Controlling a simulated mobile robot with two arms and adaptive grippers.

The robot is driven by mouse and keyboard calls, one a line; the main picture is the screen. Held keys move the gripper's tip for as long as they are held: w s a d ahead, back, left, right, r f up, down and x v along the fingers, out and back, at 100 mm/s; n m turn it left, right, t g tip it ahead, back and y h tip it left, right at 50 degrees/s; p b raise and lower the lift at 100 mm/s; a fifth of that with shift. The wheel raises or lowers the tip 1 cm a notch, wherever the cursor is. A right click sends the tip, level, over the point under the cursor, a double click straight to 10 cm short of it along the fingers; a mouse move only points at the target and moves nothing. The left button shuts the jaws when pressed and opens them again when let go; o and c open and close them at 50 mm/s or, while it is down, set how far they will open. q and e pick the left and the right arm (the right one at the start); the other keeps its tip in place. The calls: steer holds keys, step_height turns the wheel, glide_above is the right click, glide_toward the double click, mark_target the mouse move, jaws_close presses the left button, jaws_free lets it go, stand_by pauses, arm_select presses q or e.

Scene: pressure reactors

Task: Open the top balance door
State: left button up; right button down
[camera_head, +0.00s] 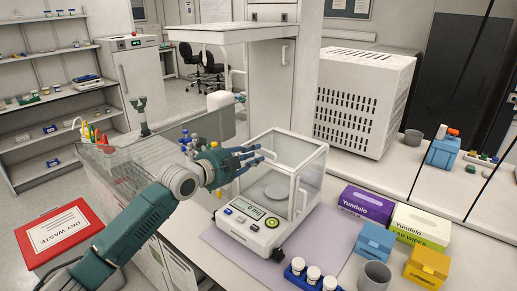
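The balance (262,222) stands on the bench, with a white base, a lit display and a clear glass draft shield. Its round pan (277,192) shows through the glass and looks empty. The top balance door (290,148) is the flat panel over the shield; it looks closed. My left gripper (262,158) reaches in from the left, at the upper left edge of the shield. Its dark blue fingers look spread, with nothing seen between them. I cannot tell whether they touch the glass or the door. My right gripper is not in view.
Purple (366,204) and yellow-green (417,226) boxes stand right of the balance. A rack of white-capped bottles (312,275), a grey cup (374,276) and blue and yellow containers stand in front. A large vented white unit (362,100) is behind. The purple mat (325,235) has bare room.

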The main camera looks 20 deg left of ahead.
arm_select(q)
steer(key=shift+x, duration=1.35)
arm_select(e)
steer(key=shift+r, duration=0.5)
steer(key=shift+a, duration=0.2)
arm_select(q)
jaws_close()
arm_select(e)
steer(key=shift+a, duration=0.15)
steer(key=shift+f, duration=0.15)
